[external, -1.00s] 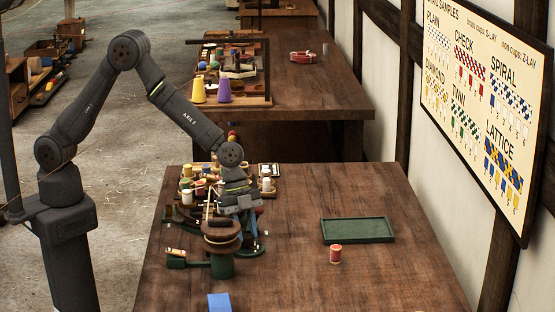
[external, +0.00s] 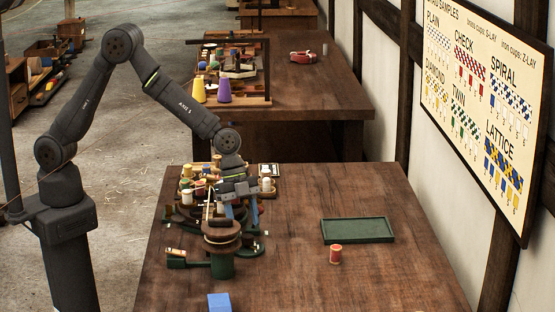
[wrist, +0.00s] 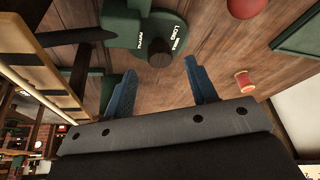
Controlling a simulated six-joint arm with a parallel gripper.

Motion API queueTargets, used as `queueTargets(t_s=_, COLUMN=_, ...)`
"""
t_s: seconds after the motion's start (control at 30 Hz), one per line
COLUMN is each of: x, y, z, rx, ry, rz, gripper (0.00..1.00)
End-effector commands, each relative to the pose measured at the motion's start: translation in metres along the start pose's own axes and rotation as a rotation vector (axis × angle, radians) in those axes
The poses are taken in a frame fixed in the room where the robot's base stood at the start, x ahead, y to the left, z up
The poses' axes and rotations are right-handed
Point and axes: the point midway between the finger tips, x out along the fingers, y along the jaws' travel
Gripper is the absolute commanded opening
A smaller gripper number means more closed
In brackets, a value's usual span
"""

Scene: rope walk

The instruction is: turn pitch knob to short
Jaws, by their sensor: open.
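The pitch knob (wrist: 160,52) is a small dark round knob on a green plate (wrist: 158,22) in the wrist view. The plate carries white lettering; "LONG" is readable on the right, and another label on the left is too blurred to read. My gripper (wrist: 160,66) is open, with its two blue fingers apart. The knob appears between and just beyond the fingertips, with no contact visible. In the external view my gripper (external: 241,208) is over the far side of the green braiding machine (external: 222,267), which hides the knob.
A blue block (external: 219,302) lies at the front. Several spools crowd the table's left side behind the machine. A red ball (wrist: 247,7) shows in the wrist view.

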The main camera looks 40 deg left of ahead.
Motion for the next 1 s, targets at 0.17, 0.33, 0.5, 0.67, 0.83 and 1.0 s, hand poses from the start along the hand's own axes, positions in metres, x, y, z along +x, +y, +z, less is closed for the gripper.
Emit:
queueTargets(t_s=0.17, x=-0.044, y=-0.001, z=0.0, rx=-0.002, ry=0.003, rz=-0.004, gripper=0.52)
queueTargets(t_s=0.33, x=-0.084, y=-0.001, z=0.0, rx=-0.002, ry=0.003, rz=-0.003, gripper=0.52)
queueTargets(t_s=0.5, x=-0.117, y=-0.001, z=0.0, rx=-0.001, ry=0.001, rz=-0.002, gripper=0.52)
queueTargets(t_s=0.67, x=-0.134, y=-0.001, z=0.001, rx=-0.003, ry=0.0, rz=0.0, gripper=0.52)
queueTargets(t_s=0.83, x=-0.139, y=0.0, z=0.001, rx=-0.003, ry=-0.001, rz=0.001, gripper=0.52)
queueTargets(t_s=1.0, x=-0.139, y=0.0, z=0.001, rx=-0.002, ry=-0.001, rz=0.001, gripper=0.52)
